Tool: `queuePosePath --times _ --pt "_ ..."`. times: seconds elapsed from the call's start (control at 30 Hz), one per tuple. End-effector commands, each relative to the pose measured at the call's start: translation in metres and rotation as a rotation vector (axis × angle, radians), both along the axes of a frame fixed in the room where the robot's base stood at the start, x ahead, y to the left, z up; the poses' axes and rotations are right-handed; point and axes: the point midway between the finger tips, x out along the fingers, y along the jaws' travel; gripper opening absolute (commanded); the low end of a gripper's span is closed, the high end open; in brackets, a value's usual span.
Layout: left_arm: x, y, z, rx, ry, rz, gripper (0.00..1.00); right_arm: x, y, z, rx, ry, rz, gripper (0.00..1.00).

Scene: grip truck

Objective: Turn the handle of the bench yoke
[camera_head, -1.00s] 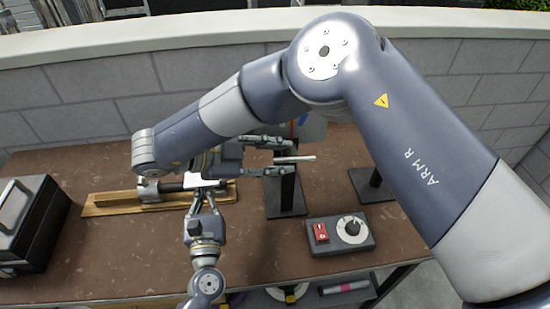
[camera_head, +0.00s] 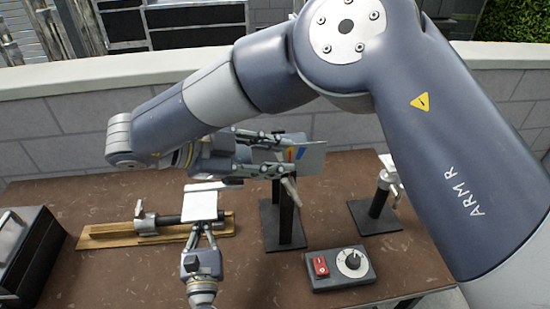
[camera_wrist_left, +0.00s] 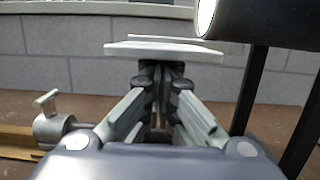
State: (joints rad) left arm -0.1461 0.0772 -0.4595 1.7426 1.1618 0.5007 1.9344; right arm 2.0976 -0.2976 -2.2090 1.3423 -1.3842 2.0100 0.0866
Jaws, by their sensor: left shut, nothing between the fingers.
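I cannot tell for certain which fixture is the bench yoke. A thin grey bar (camera_head: 290,190), perhaps its handle, slants downward at the top of a black stand (camera_head: 285,230) in the head view. My right gripper (camera_head: 290,155) is just above it, fingers apart and pointing right, in front of a grey panel (camera_head: 316,158) with coloured marks. Contact with the bar is unclear. My left gripper (camera_head: 206,229) is shut and empty, its tips close to a white plate (camera_head: 201,200). In the left wrist view the plate (camera_wrist_left: 165,51) is just beyond the shut fingers (camera_wrist_left: 160,75).
A wooden board (camera_head: 105,235) carries a metal clamp (camera_head: 145,220) and a black bar. A control box (camera_head: 340,268) with a red switch and knob is at the front right. Another stand (camera_head: 375,215) with a metal fitting is farther right. A black case (camera_head: 30,250) stands at left.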

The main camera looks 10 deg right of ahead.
Motion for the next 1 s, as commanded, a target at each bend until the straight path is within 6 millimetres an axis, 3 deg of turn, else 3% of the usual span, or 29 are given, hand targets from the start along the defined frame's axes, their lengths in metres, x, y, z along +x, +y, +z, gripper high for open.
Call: queuePosePath --times 0.03,0.1,0.27,0.4,0.53,0.67,0.8,1.0 --pt "0.000 0.000 0.001 0.000 -0.002 0.001 0.00 -0.001 0.001 -0.002 0.007 0.006 -0.002 0.10" --pt "0.000 0.000 0.001 0.000 -0.002 0.001 0.00 -0.005 0.004 -0.009 0.035 0.025 -0.008 0.00" --pt "0.000 0.000 0.001 0.000 -0.002 0.001 0.00 -0.032 0.024 -0.044 0.199 0.140 -0.052 0.00" --pt "0.000 0.000 0.001 0.000 -0.002 0.001 0.00 -0.073 0.056 -0.074 0.419 0.298 -0.144 0.00" --pt "0.000 0.000 0.001 0.000 -0.002 0.001 0.00 -0.111 0.086 -0.083 0.615 0.450 -0.258 0.00" --pt "0.000 0.000 0.001 0.000 -0.002 0.001 0.00 -0.143 0.113 -0.075 0.793 0.599 -0.397 0.00" --pt "0.000 0.000 0.001 0.000 -0.002 0.001 0.00 -0.166 0.135 -0.050 0.964 0.762 -0.564 0.00" --pt "0.000 0.000 0.001 0.000 -0.002 0.001 0.00 -0.175 0.146 0.004 1.168 0.990 -0.826 0.00"
